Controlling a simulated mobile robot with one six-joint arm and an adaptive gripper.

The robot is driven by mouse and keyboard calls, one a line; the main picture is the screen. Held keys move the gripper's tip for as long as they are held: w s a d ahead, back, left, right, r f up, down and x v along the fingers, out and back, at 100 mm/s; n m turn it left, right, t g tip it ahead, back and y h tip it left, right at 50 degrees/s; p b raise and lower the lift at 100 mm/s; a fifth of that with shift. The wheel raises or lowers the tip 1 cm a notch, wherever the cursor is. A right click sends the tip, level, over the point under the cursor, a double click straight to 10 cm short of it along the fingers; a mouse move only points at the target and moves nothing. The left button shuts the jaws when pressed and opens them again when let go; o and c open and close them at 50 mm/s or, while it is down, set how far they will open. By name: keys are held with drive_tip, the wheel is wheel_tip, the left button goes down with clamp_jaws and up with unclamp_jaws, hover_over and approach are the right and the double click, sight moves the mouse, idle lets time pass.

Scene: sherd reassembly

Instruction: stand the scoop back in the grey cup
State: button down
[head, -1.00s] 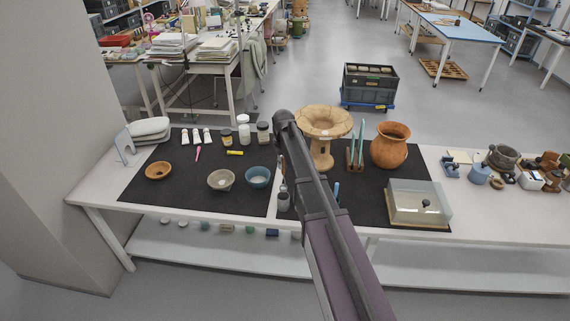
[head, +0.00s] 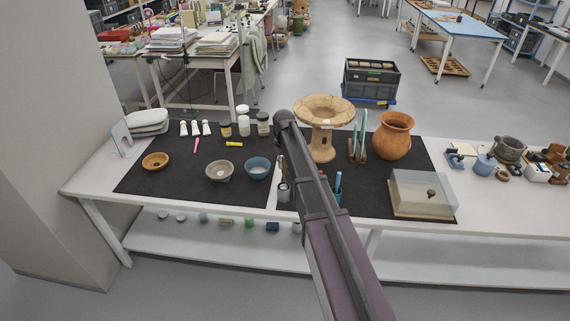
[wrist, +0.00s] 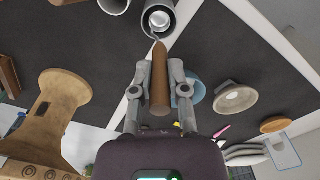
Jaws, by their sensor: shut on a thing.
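The scoop shows in the wrist view as a brown wooden handle (wrist: 160,80) with a thin curved metal part at its far end. My gripper (wrist: 160,92) is shut on the handle, one finger on each side. The grey cup (wrist: 158,20) is just beyond the scoop's metal end at the top of the wrist view. The metal end overlaps the cup's near rim in the picture; I cannot tell whether it is inside.
A teal holder with tools (head: 335,187) stands close to the right of the cup. A blue bowl (head: 257,169) and a grey bowl (head: 219,171) are to the left. A tan pedestal vessel (head: 323,125) stands behind, and a clear box (head: 423,194) at right.

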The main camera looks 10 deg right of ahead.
sight(284, 175)
drive_tip(key=shift+f+b, duration=1.5)
drive_tip(key=shift+f, duration=0.2)
drive_tip(key=c, duration=0.6)
unclamp_jaws()
drive_tip(key=shift+o, duration=0.2)
drive_tip(key=s+r+m+p, duration=0.1)
drive_tip(key=s+m, duration=0.1)
drive_tip(key=s, duration=2.7)
drive_tip(key=shift+d+r+m, duration=0.15)
drive_tip(key=shift+d+m, duration=0.05)
drive_tip(key=shift+m, duration=0.2)
